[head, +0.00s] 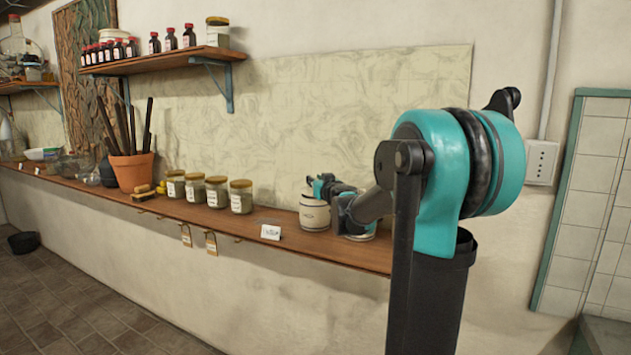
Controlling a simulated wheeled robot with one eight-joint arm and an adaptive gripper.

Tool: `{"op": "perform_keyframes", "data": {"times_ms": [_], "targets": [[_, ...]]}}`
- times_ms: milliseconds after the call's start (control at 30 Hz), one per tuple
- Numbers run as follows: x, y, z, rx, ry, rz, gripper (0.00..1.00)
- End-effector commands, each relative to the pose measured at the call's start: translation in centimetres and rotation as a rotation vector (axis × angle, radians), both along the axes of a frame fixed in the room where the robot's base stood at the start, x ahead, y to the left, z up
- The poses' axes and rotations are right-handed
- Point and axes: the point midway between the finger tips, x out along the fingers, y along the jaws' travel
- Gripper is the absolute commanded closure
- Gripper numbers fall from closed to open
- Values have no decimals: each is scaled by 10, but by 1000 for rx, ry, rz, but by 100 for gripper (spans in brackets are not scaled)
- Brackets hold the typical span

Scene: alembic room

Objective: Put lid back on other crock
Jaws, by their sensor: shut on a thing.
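A white crock (314,215) with dark markings and a band stands upright on the long wooden shelf, left of my arm. A second pale crock (362,237) shows only as a sliver of its lower part, behind and below my arm. My gripper (318,187) is at the far end of my arm, small in the head view, over or just behind the top of the left crock. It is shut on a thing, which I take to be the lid. The lid itself cannot be made out, and whether it touches the crock cannot be told.
A white card (271,232) stands left of the crocks. Several lidded glass jars (241,197) and a terracotta pot (131,172) with dark sticks stand further left. An upper shelf (165,61) holds small bottles. The wall is close behind the long shelf (340,252).

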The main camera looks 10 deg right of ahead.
Motion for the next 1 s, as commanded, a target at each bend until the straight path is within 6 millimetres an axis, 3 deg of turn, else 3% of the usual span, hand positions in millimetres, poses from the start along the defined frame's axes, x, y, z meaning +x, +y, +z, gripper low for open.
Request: {"op": "perform_keyframes", "data": {"times_ms": [1000], "targets": [[0,0,-8,0,0,0,100]]}}
